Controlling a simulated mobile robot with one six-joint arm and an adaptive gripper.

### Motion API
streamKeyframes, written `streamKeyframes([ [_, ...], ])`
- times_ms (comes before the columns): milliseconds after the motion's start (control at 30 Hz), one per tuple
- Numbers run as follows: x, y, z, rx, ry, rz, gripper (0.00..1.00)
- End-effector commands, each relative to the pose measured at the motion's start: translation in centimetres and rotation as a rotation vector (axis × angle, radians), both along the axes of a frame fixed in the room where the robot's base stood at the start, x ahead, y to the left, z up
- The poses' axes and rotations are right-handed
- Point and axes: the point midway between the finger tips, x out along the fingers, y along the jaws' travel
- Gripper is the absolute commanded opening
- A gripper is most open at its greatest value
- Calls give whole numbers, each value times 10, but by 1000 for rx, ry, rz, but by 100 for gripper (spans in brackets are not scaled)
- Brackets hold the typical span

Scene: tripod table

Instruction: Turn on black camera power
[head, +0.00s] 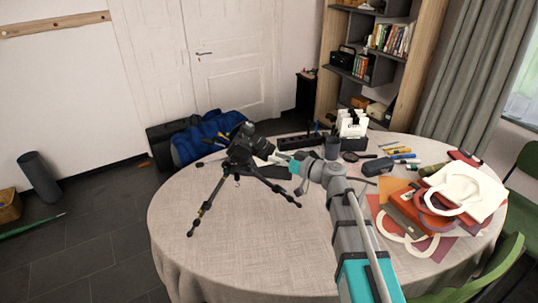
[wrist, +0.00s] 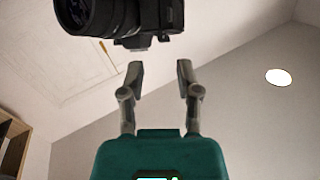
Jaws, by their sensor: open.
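The black camera (head: 243,140) sits on a small black tripod (head: 236,172) on the left part of the table (head: 270,235). In the wrist view the camera (wrist: 125,18) shows at the top, its lens pointing left, with its body cut off by the frame edge. My gripper (wrist: 160,72) is open and empty, its two fingertips just below the camera body and apart from it in the picture. In the head view my gripper (head: 283,160) is small, right beside the camera. The power switch cannot be made out in either view.
Behind the camera stand a dark organizer (head: 300,140) and a white holder (head: 352,124). The table's front left is clear.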

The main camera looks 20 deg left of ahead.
Motion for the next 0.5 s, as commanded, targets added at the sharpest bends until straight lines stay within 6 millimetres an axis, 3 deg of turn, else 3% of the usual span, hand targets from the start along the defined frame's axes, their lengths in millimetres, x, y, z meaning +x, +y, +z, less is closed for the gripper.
streamKeyframes([
  [500,-2,-9,0,0,0,1,43],
])
